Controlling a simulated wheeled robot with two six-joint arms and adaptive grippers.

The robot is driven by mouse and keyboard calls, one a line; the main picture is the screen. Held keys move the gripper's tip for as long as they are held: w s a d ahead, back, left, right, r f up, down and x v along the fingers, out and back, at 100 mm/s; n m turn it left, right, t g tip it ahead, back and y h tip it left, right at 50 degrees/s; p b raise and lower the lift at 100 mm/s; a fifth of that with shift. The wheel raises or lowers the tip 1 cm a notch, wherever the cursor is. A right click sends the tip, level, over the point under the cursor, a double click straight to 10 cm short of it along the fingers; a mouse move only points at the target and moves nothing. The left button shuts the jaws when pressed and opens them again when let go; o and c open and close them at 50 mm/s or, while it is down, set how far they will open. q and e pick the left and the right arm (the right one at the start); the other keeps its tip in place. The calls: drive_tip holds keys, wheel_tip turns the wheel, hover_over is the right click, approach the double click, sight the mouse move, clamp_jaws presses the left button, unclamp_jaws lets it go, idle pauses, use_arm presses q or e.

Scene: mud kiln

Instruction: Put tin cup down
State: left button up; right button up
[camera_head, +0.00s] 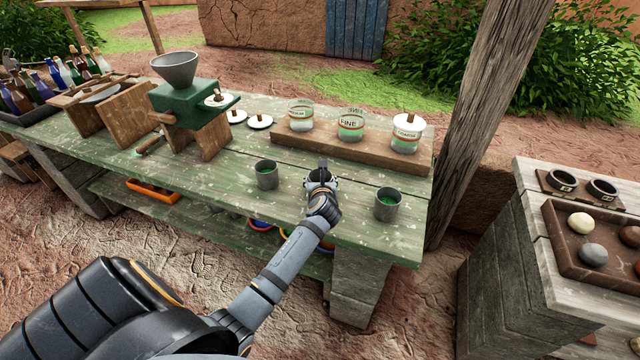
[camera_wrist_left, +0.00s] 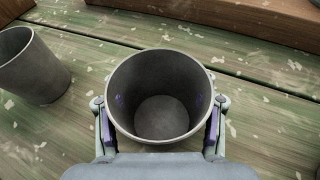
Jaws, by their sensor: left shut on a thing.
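My left gripper (camera_head: 322,180) is over the green plank table (camera_head: 225,170). In the left wrist view, its fingers (camera_wrist_left: 160,128) are shut on the sides of a grey tin cup (camera_wrist_left: 160,80). This cup looks upright and empty. In the head view it is mostly hidden by the gripper. I cannot tell whether its base touches the table. Another tin cup (camera_head: 267,174) stands to the left of the gripper; a cup also shows at the left of the wrist view (camera_wrist_left: 33,68). A third tin cup (camera_head: 388,204) with green contents stands to the right. My right gripper is out of view.
A wooden board (camera_head: 350,148) with several labelled glass jars (camera_head: 351,126) lies behind the gripper. A green grinder (camera_head: 188,105) stands further left. The table's front edge is close, and a wooden post (camera_head: 490,110) rises at its right end.

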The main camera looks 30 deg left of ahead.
use_arm(q)
drive_tip(key=o, duration=1.5)
drive_tip(key=shift+f, duration=0.15)
drive_tip(key=shift+s+d+r, duration=0.1)
drive_tip(key=shift+r, duration=0.1)
drive_tip(key=p+v, duration=0.1)
drive_tip(key=v, duration=1)
drive_tip(key=shift+s+d+r, duration=0.1)
drive_tip(key=shift+s+d, duration=0.05)
drive_tip(key=shift+s, duration=0.2)
